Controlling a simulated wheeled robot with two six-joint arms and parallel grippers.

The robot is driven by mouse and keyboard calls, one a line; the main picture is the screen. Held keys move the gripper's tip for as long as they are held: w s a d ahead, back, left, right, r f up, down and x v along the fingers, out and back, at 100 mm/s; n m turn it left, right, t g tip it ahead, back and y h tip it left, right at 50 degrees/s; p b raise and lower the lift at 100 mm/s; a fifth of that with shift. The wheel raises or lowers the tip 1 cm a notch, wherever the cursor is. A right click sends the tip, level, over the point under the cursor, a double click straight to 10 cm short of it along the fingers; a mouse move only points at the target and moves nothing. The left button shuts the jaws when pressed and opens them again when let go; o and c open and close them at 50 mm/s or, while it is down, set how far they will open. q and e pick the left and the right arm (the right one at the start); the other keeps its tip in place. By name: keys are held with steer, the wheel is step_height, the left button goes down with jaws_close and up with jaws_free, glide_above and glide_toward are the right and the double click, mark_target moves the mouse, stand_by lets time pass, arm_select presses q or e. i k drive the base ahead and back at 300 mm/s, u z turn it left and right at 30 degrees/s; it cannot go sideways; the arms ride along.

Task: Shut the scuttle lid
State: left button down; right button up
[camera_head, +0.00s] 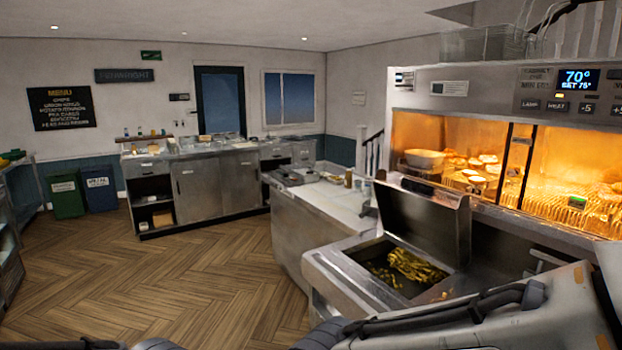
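The scuttle (335,271) is a steel bin set into the counter at the lower right, with golden chips (414,267) lying inside. Its lid (428,219) is a flat steel panel that stands raised, tilted up along the far side of the opening. The lid's dark upper edge leans in front of the heated cabinet. Parts of my own arms show along the bottom edge and lower right, overlapping the scuttle's near side. I see no fingertips of either gripper.
A lit heated cabinet (470,72) with food behind glass stands behind the scuttle. A steel counter (322,212) with small items adjoins it on the left. The wooden floor (170,285) at the left is clear. Green and blue bins (100,190) stand farther back.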

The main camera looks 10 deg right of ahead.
mark_target(437, 227)
steer(key=u, duration=0.55)
steer(key=i, duration=1.65)
steer(key=z, duration=1.15)
steer(key=i, duration=0.85)
steer(key=z, duration=0.9)
